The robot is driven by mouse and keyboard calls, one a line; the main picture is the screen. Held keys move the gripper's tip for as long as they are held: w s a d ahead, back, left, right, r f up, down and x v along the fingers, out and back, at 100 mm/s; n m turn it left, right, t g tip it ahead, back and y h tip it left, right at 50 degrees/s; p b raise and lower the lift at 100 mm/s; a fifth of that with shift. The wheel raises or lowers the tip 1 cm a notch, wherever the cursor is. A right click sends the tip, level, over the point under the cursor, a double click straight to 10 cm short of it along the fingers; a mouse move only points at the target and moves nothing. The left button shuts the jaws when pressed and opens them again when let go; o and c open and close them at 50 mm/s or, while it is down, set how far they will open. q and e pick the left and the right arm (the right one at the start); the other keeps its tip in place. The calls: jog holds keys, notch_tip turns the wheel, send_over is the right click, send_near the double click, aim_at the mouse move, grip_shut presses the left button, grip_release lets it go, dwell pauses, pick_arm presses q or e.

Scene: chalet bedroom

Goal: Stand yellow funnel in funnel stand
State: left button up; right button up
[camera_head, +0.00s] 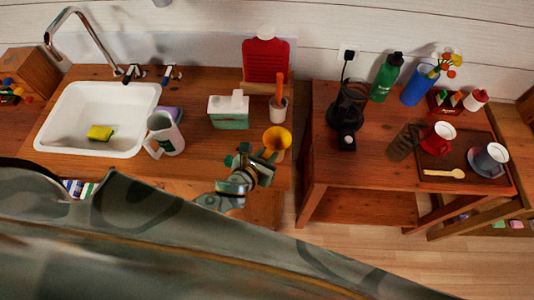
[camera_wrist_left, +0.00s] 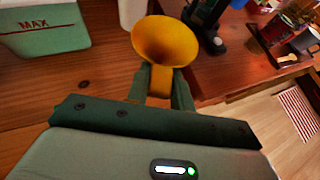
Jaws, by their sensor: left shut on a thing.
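The yellow funnel (camera_head: 278,138) is over the front right of the wooden sink counter, its wide mouth facing up toward the head camera. My left gripper (camera_head: 268,157) is shut on the funnel's narrower lower part. In the left wrist view the funnel (camera_wrist_left: 165,38) stands out beyond the two green fingers (camera_wrist_left: 160,86), with its neck between them. A dark openwork cylinder (camera_head: 404,142) on the right table, apart from the gripper, may be the funnel stand; I cannot tell for sure. My right gripper is not in view.
A green-and-white box (camera_head: 229,112) and a utensil cup (camera_head: 278,110) stand close to the funnel. A gap separates the counter from the right table (camera_head: 340,175). That table holds a black coffee grinder-like device (camera_head: 346,115), bottles and a tray (camera_head: 455,178) with cups.

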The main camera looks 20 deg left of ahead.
pick_arm(q)
jog(key=shift+f+b, duration=0.5)
jog(key=shift+f, duration=0.15)
jog(key=o, duration=1)
jog(key=shift+o, duration=0.2)
jog(key=p+v, duration=0.1)
jog(key=v, duration=1.5)
jog(key=shift+p, duration=0.35)
jog(key=shift+s, duration=0.15)
